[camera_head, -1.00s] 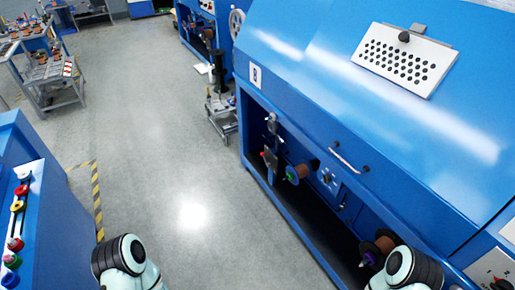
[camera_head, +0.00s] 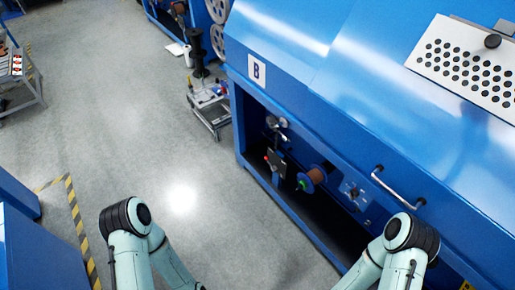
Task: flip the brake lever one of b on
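The blue machine marked with a white "B" label (camera_head: 257,70) fills the right side of the head view. In its open lower bay are a grey bracket with a lever-like part (camera_head: 276,160) and a small red knob, a spool (camera_head: 314,178) with a blue flange, and a small metal plate (camera_head: 353,192). I cannot tell which part is the brake lever or how it is set. My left arm comes in at the bottom left and my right arm at the bottom right, in front of the machine. Both grippers are outside the picture.
A handle bar (camera_head: 396,187) and a perforated plate (camera_head: 468,66) are on the machine's cover. A small grey cart (camera_head: 210,104) stands beyond the machine's far end. Blue equipment (camera_head: 38,255) is at the lower left, beside yellow-black floor tape (camera_head: 76,215). The grey floor between is open.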

